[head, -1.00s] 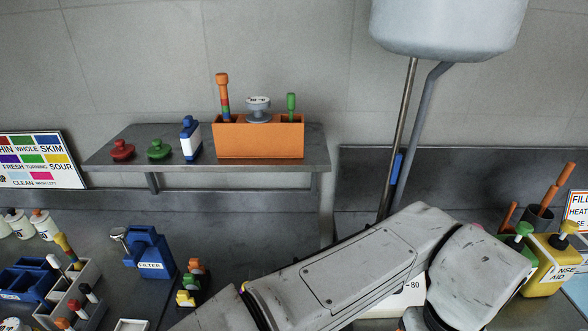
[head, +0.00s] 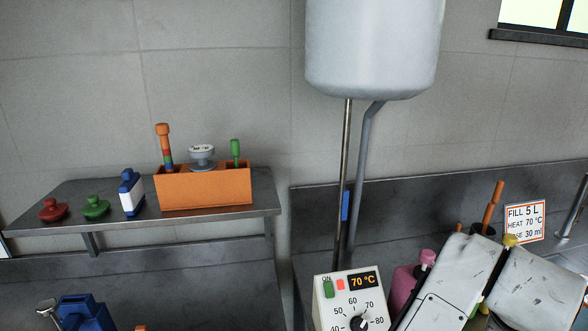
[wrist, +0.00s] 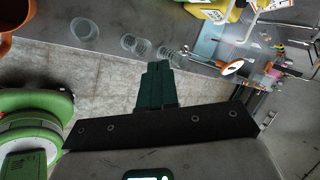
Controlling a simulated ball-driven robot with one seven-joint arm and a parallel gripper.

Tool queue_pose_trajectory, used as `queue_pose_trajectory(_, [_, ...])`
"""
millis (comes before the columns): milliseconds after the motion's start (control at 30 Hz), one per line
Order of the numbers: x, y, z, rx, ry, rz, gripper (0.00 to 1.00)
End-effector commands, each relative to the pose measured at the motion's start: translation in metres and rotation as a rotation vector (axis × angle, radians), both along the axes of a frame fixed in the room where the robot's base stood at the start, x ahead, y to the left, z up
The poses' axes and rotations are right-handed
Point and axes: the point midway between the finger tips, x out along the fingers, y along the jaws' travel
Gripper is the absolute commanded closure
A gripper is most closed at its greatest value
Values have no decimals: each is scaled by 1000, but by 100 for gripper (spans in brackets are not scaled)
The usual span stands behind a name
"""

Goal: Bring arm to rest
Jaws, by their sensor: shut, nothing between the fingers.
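My gripper (wrist: 153,85) shows in the wrist view as dark green fingers pressed together with nothing between them. It points out over a grey tiled floor, apart from the counter edge and the objects around it. In the head view my pale grey arm links cross the lower right corner, in front of the counter. The gripper itself is outside the head view.
A temperature control box (head: 350,303) reading 70 °C stands beside my arm, with a pink bottle (head: 405,285) behind it. A shelf (head: 240,218) holds an orange bin (head: 205,189). A white tank (head: 372,50) hangs above. Several clear round containers (wrist: 133,44) show in the wrist view.

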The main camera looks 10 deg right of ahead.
Motion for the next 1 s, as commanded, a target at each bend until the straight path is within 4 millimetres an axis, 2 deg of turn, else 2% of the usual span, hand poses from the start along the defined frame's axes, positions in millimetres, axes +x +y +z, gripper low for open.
queue_pose_trajectory(33, [-2,-14,0,-76,29,72,100])
queue_pose_trajectory(100, [-1,-25,1,-168,74,186,100])
queue_pose_trajectory(267, [-1,-37,-10,-350,220,471,100])
queue_pose_trajectory(367, [-4,-37,-28,-439,332,663,100])
queue_pose_trajectory(467, [-12,-31,-55,-503,451,868,100])
queue_pose_trajectory(667, [-46,-5,-130,-544,676,1315,100])
queue_pose_trajectory(767, [-75,17,-174,-520,761,1554,100])
queue_pose_trajectory(900, [-127,58,-232,-446,817,1889,100])
queue_pose_trajectory(1000, [-161,87,-261,-385,811,2084,100])
